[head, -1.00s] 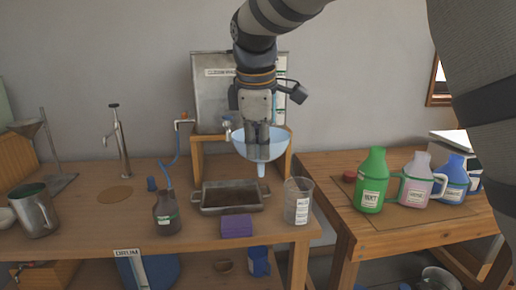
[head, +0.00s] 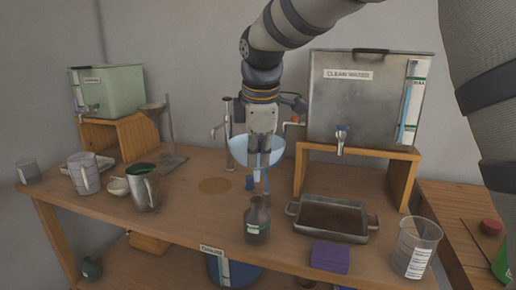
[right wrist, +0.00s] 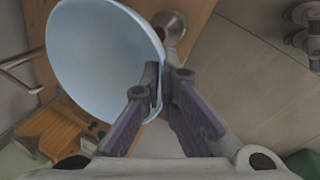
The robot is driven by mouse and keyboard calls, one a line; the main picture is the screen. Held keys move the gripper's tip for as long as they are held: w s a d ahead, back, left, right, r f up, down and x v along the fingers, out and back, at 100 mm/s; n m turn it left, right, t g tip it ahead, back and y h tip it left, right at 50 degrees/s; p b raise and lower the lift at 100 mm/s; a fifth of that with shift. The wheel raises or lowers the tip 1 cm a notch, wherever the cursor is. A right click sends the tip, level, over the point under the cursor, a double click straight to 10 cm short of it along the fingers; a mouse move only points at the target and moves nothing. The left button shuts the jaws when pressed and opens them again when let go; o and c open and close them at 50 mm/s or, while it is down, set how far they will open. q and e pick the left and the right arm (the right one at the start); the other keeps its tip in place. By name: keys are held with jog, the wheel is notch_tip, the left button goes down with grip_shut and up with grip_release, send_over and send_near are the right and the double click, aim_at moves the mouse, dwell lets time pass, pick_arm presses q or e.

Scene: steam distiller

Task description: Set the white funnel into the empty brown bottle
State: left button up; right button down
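The pale bluish-white funnel (head: 240,152) hangs upright, spout down, from my right gripper (head: 262,155). In the right wrist view the fingers (right wrist: 168,80) are closed on the funnel wall near its rim, and the wide bowl (right wrist: 95,50) is to their left. The brown bottle (head: 257,222) stands upright on the table, with a label on its front. In the head view the spout appears just above the bottle's mouth, apart from it; how they line up in depth I cannot tell. My left gripper is not in view.
A metal tray (head: 368,233), a purple block (head: 330,257) and a clear beaker (head: 415,247) stand right of the bottle. The clean-water tank (head: 365,105) is behind on a wooden stand (head: 402,180). A metal jug (head: 145,190) is at left. The table (head: 195,220) between jug and bottle is clear.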

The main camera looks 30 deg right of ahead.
jog(key=shift+f, duration=2.35)
jog(key=shift+f, duration=0.15)
jog(key=shift+f, duration=0.55)
jog(key=shift+f, duration=1.3)
jog(key=c, duration=2.3)
grip_release()
jog(key=o, duration=0.6)
